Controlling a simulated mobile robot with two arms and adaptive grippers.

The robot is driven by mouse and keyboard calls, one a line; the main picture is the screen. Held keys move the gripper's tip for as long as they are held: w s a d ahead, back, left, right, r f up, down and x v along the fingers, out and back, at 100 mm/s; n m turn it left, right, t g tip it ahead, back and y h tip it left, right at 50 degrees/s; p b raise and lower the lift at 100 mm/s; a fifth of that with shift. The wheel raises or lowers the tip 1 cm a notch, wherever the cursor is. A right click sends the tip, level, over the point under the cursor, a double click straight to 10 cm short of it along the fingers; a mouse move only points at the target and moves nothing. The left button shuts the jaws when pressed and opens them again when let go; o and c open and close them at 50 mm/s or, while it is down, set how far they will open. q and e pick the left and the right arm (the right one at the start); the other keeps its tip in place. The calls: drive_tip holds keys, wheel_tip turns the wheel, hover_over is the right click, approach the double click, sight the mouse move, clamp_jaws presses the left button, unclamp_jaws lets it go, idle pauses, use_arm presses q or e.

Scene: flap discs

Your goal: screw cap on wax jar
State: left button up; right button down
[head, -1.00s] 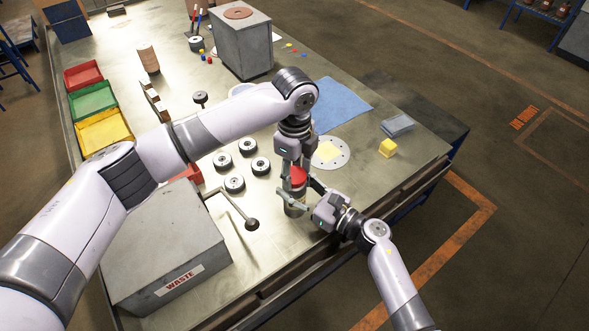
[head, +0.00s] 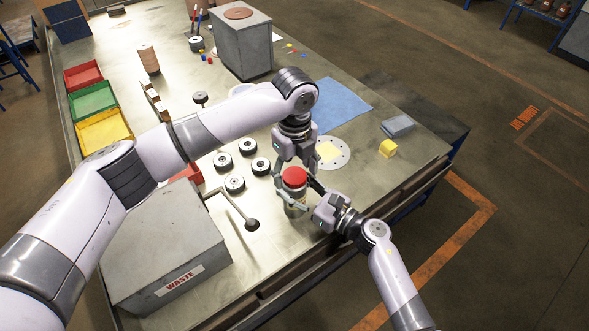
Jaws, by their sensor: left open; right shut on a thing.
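The wax jar (head: 294,211) stands upright near the table's front edge, partly hidden by my grippers. The red cap (head: 294,177) sits on top of the jar; I cannot tell how tightly it is seated. My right gripper (head: 298,198) reaches in from the lower right and is shut on the jar's body. My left gripper (head: 296,172) comes down from above and behind the cap. Its fingers are open at either side of the cap.
A grey waste box (head: 165,245) with a crank handle (head: 232,207) stands to the left. Several flap discs (head: 235,183) lie left of the jar. A round plate (head: 340,160), a blue cloth (head: 340,103) and a yellow block (head: 387,148) lie behind and right.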

use_arm(q)
drive_tip(key=shift+r, duration=2.25)
drive_tip(key=shift+c, duration=0.4)
drive_tip(key=n, duration=0.3)
drive_tip(key=r+n, duration=0.1)
drive_tip(key=n, duration=0.6)
drive_tip(key=shift+r, duration=0.35)
drive_tip(key=n, duration=0.3)
drive_tip(key=r+n, duration=0.1)
drive_tip(key=n, duration=0.2)
drive_tip(key=shift+n, duration=0.3)
drive_tip(key=n, duration=0.6)
drive_tip(key=shift+r, duration=0.4)
drive_tip(key=shift+f, duration=0.1)
